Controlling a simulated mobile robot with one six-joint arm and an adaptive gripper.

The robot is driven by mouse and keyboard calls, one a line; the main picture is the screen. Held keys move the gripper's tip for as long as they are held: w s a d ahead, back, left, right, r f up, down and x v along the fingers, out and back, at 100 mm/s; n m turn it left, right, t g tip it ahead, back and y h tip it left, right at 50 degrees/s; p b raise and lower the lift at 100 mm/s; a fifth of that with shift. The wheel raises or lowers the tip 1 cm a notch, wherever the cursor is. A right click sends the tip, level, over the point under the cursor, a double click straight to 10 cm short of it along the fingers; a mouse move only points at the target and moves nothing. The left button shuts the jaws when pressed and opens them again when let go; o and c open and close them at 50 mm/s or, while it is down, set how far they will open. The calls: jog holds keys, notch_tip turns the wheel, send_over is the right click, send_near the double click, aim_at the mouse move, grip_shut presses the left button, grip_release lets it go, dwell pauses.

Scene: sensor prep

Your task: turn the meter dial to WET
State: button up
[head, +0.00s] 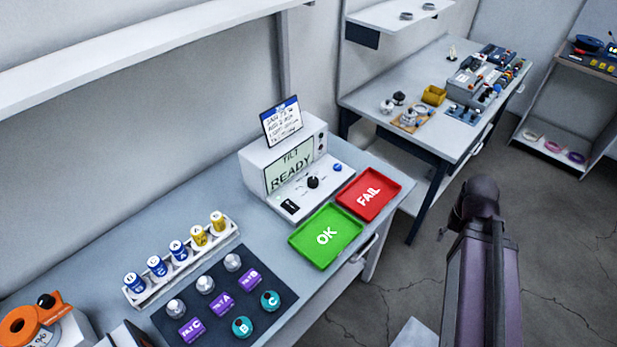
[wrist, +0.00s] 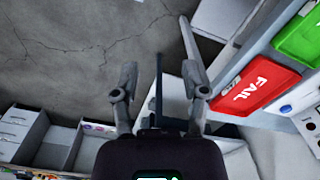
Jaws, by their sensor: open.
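The meter (head: 283,160) is a pale box on the bench with a screen reading TILT READY. Its dial (head: 313,182) is a small black knob on the sloped front panel; the markings around it are too small to read. A handwritten card (head: 282,122) stands on top of the meter. In the wrist view my gripper (wrist: 158,78) is open and empty, with its fingers apart over the floor beside the bench. Part of a white panel, probably the meter, shows at the right edge of that view. In the head view my arm is at the right, away from the dial.
A green OK tray (head: 308,252) and a red FAIL tray (head: 388,206) lie in front of and beside the meter. A rack (head: 130,297) of vials and a dark mat (head: 258,317) with several jars are to the left. Another cluttered bench (head: 365,93) stands behind.

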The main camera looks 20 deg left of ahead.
jog(key=shift+o, duration=0.2)
jog(key=o, duration=0.3)
jog(key=shift+a, duration=0.1)
jog(key=shift+o, duration=0.7)
jog(key=shift+w+a, duration=0.15)
jog(key=shift+w, duration=0.05)
jog(key=w+a+n+y, duration=0.1)
jog(key=w+a+n, duration=0.3)
jog(key=a, duration=0.9)
jog(key=w+a+n+t+y, duration=0.1)
jog(key=w+a+n, duration=0.3)
jog(key=a, duration=0.8)
jog(key=w+a+r+n+y, duration=0.1)
jog(key=w+a+n, duration=0.4)
jog(key=a, duration=0.8)
jog(key=shift+w+a+t+y, duration=0.35)
jog(key=shift+w+t+y, duration=0.05)
jog(key=shift+w+y, duration=0.1)
